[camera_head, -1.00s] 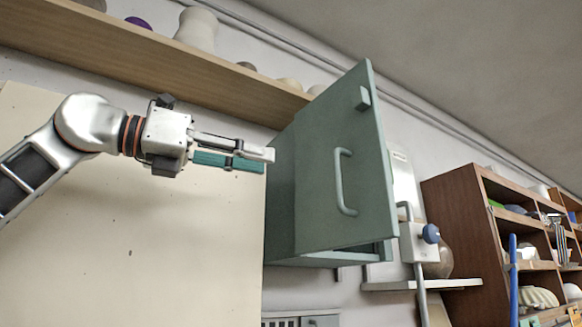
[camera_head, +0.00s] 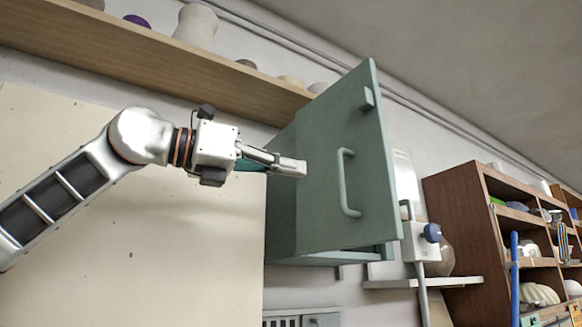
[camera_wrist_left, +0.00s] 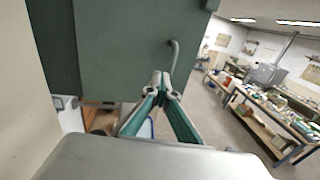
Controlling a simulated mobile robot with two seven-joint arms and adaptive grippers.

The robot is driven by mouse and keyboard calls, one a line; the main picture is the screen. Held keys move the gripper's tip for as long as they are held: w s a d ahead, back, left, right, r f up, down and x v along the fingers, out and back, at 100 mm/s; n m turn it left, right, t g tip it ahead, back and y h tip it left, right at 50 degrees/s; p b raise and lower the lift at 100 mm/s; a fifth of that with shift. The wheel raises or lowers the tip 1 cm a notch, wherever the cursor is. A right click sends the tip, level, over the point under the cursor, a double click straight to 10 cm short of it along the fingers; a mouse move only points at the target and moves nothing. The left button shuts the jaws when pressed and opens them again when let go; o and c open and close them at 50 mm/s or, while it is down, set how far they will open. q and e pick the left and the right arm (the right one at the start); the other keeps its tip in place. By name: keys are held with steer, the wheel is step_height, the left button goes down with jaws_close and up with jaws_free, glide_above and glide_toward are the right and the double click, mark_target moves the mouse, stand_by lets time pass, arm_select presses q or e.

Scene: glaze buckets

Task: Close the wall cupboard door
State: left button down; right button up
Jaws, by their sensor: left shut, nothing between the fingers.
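The green wall cupboard (camera_head: 281,200) hangs on the wall, with its green door (camera_head: 345,130) standing partly open. A grey bar handle (camera_head: 346,182) is on the door's outer face. My left gripper (camera_head: 300,168) is shut and empty, in front of the cupboard and left of the handle. In the left wrist view my closed fingertips (camera_wrist_left: 160,80) lie just below and left of the handle (camera_wrist_left: 174,56), over the green panel (camera_wrist_left: 125,45). I cannot tell whether they touch the door. My right gripper is not in view.
A wooden shelf (camera_head: 130,55) with pots runs along the wall above my arm. A small shelf (camera_head: 425,282) and a brown shelf unit (camera_head: 462,215) stand right of the cupboard. A cream board (camera_head: 130,250) is behind my arm.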

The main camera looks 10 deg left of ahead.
arm_select(q)
steer(key=c, duration=2.1)
jaws_free()
steer(key=shift+c, duration=0.2)
steer(key=v, duration=1.2)
steer(key=shift+s, duration=0.1)
